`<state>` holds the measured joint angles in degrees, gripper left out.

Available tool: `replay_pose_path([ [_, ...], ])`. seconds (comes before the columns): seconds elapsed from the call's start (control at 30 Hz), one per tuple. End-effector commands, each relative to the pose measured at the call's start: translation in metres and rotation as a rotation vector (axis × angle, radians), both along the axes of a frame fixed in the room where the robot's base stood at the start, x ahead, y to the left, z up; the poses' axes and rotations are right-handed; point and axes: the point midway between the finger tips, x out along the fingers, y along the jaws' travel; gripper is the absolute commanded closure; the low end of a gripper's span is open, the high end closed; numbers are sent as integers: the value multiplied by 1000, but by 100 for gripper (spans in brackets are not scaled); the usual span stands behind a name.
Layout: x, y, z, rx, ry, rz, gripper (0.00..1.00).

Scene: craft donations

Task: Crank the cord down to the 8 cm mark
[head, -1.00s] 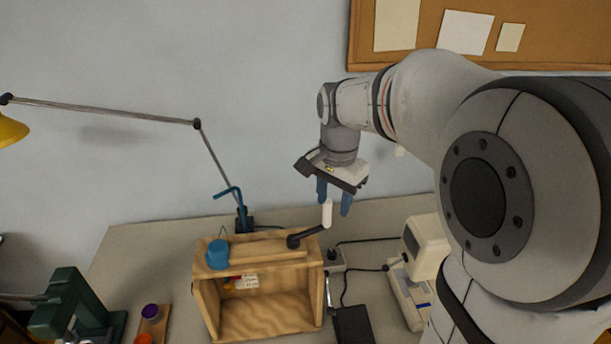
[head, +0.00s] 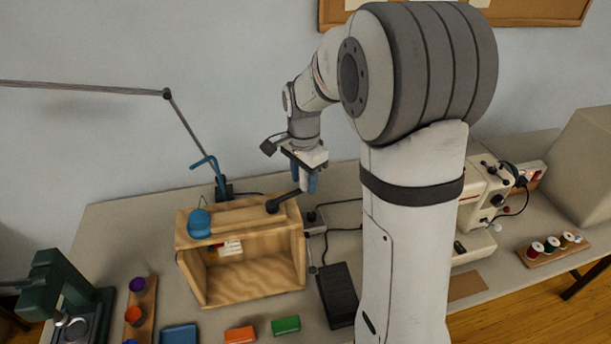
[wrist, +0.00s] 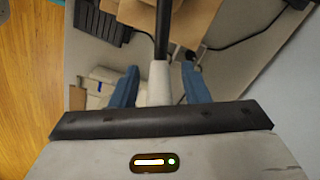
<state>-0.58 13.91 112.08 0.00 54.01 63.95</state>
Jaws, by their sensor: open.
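A wooden box frame (head: 186,268) with an open front stands on the table, with a blue round part (head: 199,223) on its top left. A black crank arm (head: 284,199) sticks out from the box's top right. Its white handle (wrist: 159,84) shows between the fingers in the wrist view. My gripper (head: 304,184) is open, its two blue fingers on either side of the handle, with gaps showing. In the head view the fingers mostly cover the handle. A small white card with red and yellow (head: 230,248) is inside the box; no cord or 8 cm mark can be made out.
A green device (head: 52,290) and a rack of colored pots (head: 146,302) are at left. Blue, orange and green trays lie in front.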

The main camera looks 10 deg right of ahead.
Motion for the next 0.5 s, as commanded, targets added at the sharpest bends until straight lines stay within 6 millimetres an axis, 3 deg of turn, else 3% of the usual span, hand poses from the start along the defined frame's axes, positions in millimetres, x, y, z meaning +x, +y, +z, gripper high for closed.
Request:
replay_pose_path([
  [0.23, 0, 0, -1, 0, 0, 1, 59],
  [0.5, 0, 1, -1, 0, 0, 2, 81],
])
